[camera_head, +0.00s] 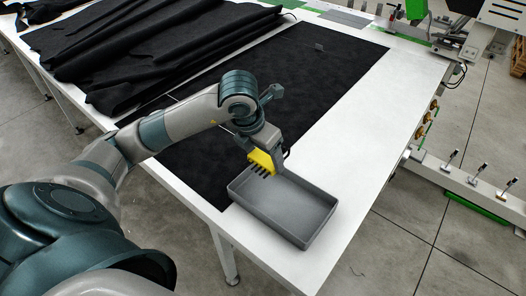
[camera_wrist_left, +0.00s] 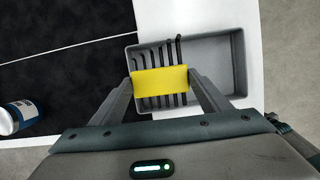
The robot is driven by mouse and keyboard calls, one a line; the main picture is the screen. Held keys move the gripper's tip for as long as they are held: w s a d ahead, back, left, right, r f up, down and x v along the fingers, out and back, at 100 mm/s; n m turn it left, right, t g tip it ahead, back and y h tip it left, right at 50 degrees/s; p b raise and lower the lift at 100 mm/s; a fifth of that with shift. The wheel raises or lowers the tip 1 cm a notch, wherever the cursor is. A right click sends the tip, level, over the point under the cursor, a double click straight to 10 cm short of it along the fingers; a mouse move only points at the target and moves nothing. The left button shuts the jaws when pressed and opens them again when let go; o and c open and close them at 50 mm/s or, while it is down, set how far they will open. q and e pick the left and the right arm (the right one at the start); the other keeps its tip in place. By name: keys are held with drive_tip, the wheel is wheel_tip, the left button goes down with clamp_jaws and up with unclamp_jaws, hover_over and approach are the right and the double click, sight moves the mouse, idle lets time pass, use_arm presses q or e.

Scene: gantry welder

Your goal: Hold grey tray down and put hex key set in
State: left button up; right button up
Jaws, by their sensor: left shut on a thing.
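The grey tray (camera_head: 296,212) is an open rectangular box on the white table near its front corner. It also shows in the left wrist view (camera_wrist_left: 232,52). The hex key set has a yellow holder with several dark keys; it shows in the head view (camera_head: 261,160) and in the left wrist view (camera_wrist_left: 160,80). My left gripper (camera_wrist_left: 160,84) is shut on the yellow holder. It holds the set over the back-left end of the tray, with the keys pointing down. I cannot tell whether the keys touch the tray. The right gripper is not in view.
Black fabric (camera_head: 300,65) lies flat on the white table (camera_head: 375,110), with a folded dark heap (camera_head: 110,50) at the back left. A blue and white can (camera_wrist_left: 19,117) lies at the left of the wrist view. The table edge runs close to the tray.

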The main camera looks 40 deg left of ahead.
use_arm(q)
drive_tip(key=shift+r, duration=0.1)
drive_tip(key=shift+f, duration=0.25)
drive_tip(key=shift+a+f+b, duration=0.1)
drive_tip(key=shift+f+b, duration=0.55)
drive_tip(key=shift+f, duration=0.15)
wheel_tip(320, 180, down, 4)
drive_tip(key=shift+b, duration=1.15)
